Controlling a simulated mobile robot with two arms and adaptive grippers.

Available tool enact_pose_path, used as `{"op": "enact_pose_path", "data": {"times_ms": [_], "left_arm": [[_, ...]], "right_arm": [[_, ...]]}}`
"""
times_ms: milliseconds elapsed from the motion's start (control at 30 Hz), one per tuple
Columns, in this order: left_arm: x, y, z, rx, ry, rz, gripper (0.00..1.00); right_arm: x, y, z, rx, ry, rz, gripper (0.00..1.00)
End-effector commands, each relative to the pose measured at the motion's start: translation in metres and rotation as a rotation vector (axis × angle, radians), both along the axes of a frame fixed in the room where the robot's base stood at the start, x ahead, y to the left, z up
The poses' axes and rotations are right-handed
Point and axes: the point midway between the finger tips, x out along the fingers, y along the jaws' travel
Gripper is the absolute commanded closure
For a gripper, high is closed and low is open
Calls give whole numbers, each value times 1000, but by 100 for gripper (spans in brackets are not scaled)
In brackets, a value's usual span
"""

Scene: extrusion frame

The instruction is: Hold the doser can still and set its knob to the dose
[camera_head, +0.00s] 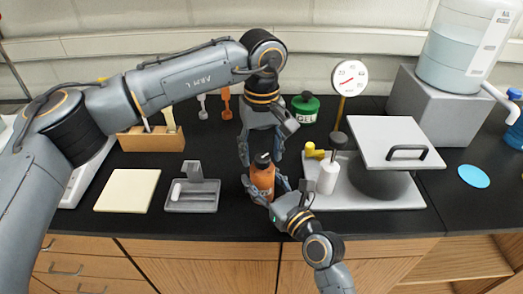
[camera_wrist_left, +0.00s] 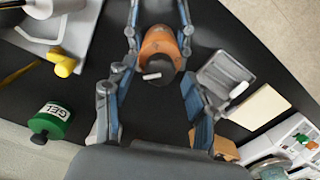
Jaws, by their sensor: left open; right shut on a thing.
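The doser can (camera_head: 262,179) is an orange can standing upright near the table's front edge. Its dark knob (camera_head: 263,160) is on top; the left wrist view shows the knob (camera_wrist_left: 158,72) with a white mark. My right gripper (camera_head: 267,188) is shut on the can's body from the front. My left gripper (camera_head: 261,153) points down from above, open, with its fingers on either side of the knob and apart from it. In the left wrist view, my left gripper (camera_wrist_left: 155,82) has a clear gap around the knob.
A green GEL jar (camera_head: 305,107) stands behind to the right. A white bottle (camera_head: 327,177), a yellow piece (camera_head: 313,150) and a dial on a stand (camera_head: 349,78) are at the right. A grey tray (camera_head: 192,203) and cream pad (camera_head: 127,191) lie left.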

Motion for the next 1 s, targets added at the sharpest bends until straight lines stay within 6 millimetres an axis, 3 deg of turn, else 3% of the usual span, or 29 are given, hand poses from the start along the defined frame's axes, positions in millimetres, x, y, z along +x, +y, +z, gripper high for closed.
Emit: {"op": "enact_pose_path", "data": {"times_ms": [167,267,700,1000], "left_arm": [[0,-1,6,-1,0,-1,45],[0,-1,19,-2,-3,0,45],[0,-1,104,-2,-1,1,45],[0,0,120,0,0,0,45]], "right_arm": [[0,0,0,-1,1,0,84],[0,0,0,-1,1,0,84],[0,0,-1,0,1,1,84],[0,0,-1,0,1,1,84]]}}
